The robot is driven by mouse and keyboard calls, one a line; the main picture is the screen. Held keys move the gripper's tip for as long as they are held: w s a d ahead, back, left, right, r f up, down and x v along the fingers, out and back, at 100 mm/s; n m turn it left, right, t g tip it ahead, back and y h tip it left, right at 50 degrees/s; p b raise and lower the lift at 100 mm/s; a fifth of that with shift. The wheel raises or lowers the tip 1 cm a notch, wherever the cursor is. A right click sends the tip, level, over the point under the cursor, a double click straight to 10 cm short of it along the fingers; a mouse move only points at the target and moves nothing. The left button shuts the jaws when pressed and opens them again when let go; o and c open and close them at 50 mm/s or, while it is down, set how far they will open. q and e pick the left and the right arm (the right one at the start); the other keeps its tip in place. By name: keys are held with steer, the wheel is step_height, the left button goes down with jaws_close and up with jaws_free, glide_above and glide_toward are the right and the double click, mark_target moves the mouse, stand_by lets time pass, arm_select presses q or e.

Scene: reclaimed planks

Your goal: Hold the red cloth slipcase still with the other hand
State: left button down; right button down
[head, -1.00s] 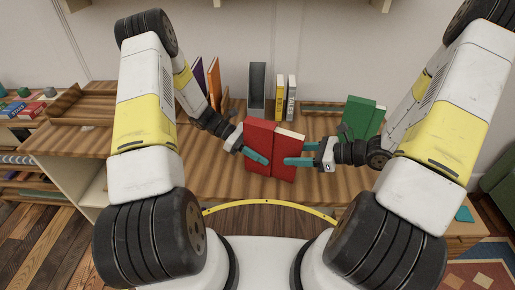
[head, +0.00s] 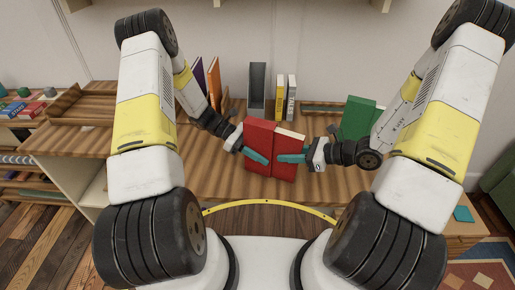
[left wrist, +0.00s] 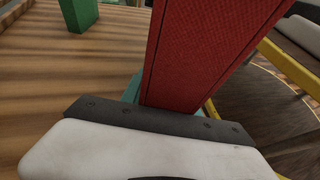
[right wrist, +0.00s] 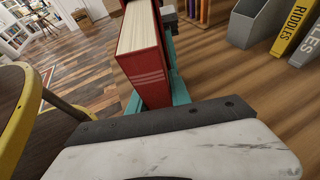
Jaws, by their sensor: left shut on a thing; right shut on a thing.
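The red cloth slipcase (head: 259,138) stands upright near the front middle of the desk. My left gripper (head: 257,157) is shut on it from the left; the slipcase's woven red side fills the upper middle of the left wrist view (left wrist: 205,50). A red book (head: 287,150) with cream page edges stands right beside the slipcase, to its right; how far it sits inside is unclear. My right gripper (head: 291,157) is shut on this book from the right. The right wrist view shows the book's pages and striped red cover (right wrist: 150,78) between teal fingers.
A grey holder (head: 257,88), a yellow book (head: 280,98) and a grey-white book (head: 291,98) stand behind. Green books (head: 357,117) stand at the right, a wooden tray (head: 85,107) lies at the left. The desk's front edge is close.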

steer(key=shift+a+r, duration=0.1)
steer(key=shift+r, duration=0.15)
stand_by(0.8)
